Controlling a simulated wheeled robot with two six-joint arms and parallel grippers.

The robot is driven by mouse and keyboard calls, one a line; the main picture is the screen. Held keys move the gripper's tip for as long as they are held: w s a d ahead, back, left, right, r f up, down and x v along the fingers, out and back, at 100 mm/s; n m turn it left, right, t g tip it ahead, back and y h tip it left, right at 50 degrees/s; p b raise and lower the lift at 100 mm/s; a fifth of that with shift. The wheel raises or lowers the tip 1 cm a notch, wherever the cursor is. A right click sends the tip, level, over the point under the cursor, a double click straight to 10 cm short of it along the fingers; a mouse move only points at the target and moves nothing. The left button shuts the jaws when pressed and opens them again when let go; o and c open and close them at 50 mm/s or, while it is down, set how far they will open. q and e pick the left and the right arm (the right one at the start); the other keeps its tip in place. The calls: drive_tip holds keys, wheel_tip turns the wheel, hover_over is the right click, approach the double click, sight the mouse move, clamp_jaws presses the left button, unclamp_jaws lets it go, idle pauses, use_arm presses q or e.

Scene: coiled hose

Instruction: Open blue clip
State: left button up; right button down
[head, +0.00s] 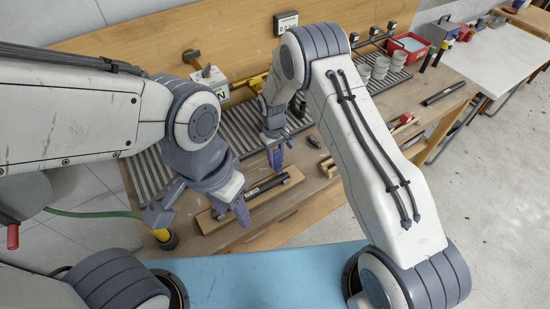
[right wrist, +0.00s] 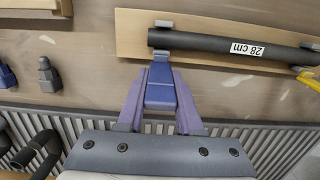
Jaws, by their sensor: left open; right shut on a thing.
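The blue clip (right wrist: 160,88) stands between the purple fingers of my right gripper (right wrist: 160,105) in the right wrist view. The gripper is shut on it. The grey tip of the clip reaches the near side of the black hose (right wrist: 205,42), close to its left end. The hose carries a "28 cm" label and lies along a wooden board (right wrist: 130,35). In the head view my right gripper (head: 275,157) is behind the hose (head: 268,185), and its fingers largely hide the clip. My left gripper (head: 232,211) is open and empty, over the left end of the board (head: 205,222).
A grey fitting (right wrist: 49,75) and a blue fitting (right wrist: 7,76) lie on the bench, left of the clip in the right wrist view. A slatted grey rack (head: 155,180) runs behind. A red bin (head: 408,47) stands at the back. A black bar (head: 444,93) lies at right.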

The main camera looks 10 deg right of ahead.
drive_tip(key=c, duration=0.6)
unclamp_jaws()
drive_tip(key=shift+r, duration=0.1)
drive_tip(key=shift+o, duration=0.2)
wheel_tip(320, 180, up, 10)
drive_tip(key=b, duration=0.3)
drive_tip(key=shift+w+a+r, duration=0.2)
drive_tip(key=shift+w, duration=0.25)
